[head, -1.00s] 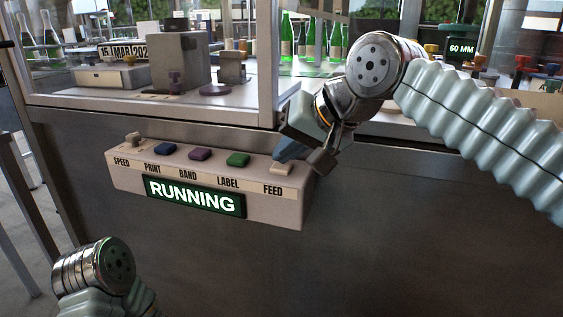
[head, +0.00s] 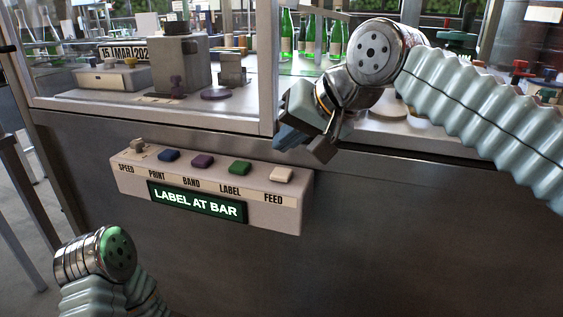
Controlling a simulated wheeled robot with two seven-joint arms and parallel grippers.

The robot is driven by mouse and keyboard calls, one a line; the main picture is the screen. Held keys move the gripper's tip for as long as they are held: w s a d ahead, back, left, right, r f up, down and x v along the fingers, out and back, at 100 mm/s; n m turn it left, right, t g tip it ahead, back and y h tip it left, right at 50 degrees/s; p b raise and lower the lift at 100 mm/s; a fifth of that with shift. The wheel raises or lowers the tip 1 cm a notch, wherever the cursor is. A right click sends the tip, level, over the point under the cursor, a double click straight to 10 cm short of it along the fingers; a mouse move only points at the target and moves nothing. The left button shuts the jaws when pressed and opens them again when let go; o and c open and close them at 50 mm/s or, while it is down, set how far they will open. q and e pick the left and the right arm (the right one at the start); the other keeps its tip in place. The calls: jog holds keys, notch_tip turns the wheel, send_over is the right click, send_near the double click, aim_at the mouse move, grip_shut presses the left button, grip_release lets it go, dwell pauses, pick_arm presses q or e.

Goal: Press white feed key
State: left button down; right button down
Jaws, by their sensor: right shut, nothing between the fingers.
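The control box (head: 205,219) juts from the front of the machine. Its white feed key (head: 281,174) sits at the right end above the word FEED and is fully in view. Green (head: 239,167), purple (head: 203,161) and blue (head: 168,156) keys stand in a row to its left. The display (head: 197,202) reads LABEL AT BAR. My right gripper (head: 303,146) is shut and empty, above and slightly right of the feed key, apart from it. My left arm (head: 95,255) shows at the lower left; its fingers are not visible.
A speed knob (head: 135,146) is at the box's left end. Behind the frame post (head: 268,65) stand green bottles (head: 310,40) and a grey printer block (head: 180,62). The space in front of the panel below the box is clear.

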jog(key=shift+r+p, duration=0.65)
jog(key=shift+r, duration=0.85)
